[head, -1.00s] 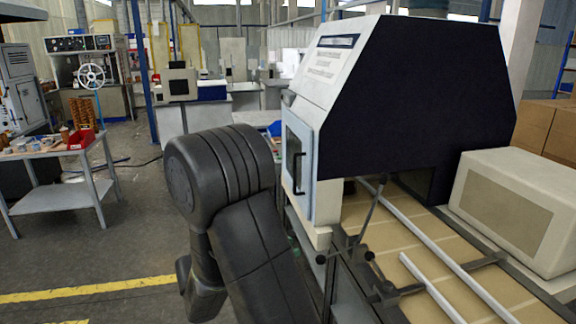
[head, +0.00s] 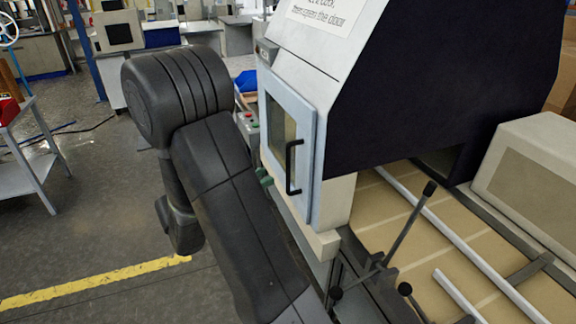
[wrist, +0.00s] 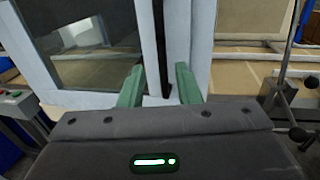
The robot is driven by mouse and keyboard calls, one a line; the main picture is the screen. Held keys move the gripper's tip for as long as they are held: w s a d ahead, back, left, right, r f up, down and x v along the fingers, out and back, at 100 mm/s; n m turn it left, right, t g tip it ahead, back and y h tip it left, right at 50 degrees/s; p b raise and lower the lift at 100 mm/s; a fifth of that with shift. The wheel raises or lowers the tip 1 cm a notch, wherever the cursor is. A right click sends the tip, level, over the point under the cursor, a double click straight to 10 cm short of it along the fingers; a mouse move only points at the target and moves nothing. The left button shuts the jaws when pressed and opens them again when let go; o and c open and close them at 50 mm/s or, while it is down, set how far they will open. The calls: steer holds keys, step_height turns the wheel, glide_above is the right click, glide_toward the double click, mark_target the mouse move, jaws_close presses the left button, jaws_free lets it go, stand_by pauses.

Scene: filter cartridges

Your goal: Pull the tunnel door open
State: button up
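The tunnel door (head: 306,160) is a pale blue frame with a glass pane on the front of the tunnel housing; it looks shut. It also fills the upper left of the wrist view (wrist: 90,97). Its black upright bar handle (head: 289,168) is on the door's right side. In the wrist view the handle (wrist: 161,45) comes down between my two green fingers. My gripper (wrist: 159,84) is open, with nothing held. In the head view its green fingertips (head: 264,177) are left of the handle's lower part and look apart from it; most of the gripper is hidden behind my arm.
The dark-sided tunnel housing (head: 440,70) stands over a tan conveyor (head: 400,240) with metal rails. A thin rod with black knobs (head: 405,232) stands right of the door. A small control box with buttons (head: 247,122) is left of it. Open floor lies at the left.

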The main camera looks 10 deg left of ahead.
steer(key=p, duration=0.2)
glide_above(289, 190)
steer(key=shift+w+a, duration=0.15)
steer(key=shift+w, duration=0.2)
steer(key=shift+c, duration=0.2)
jaws_close()
